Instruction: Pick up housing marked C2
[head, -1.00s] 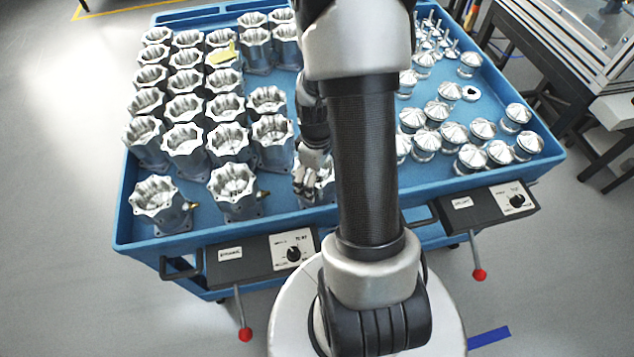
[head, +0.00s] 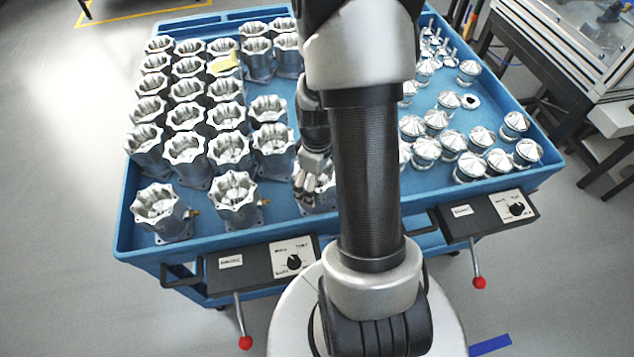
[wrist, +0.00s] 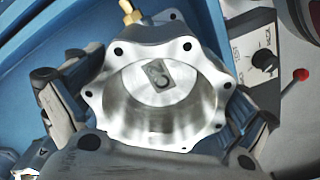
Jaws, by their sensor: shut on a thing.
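A silver scalloped housing fills the middle of the wrist view (wrist: 200,75); a plate inside its bore carries a mark that looks like C2. A brass fitting (wrist: 130,12) sticks out at its top. My gripper (wrist: 160,105) has one finger on each side of the housing and is shut on it. In the head view my gripper (head: 312,180) is at the front of the blue cart, over the same housing (head: 322,200), which my arm partly hides. Whether its base is clear of the cart top cannot be told.
Several similar housings (head: 185,147) stand in rows on the left of the blue cart (head: 290,222); one (head: 237,198) is close left of the gripper. Several domed silver parts (head: 470,165) stand on the right. Two control boxes (head: 262,265) (head: 487,212) hang on the front edge.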

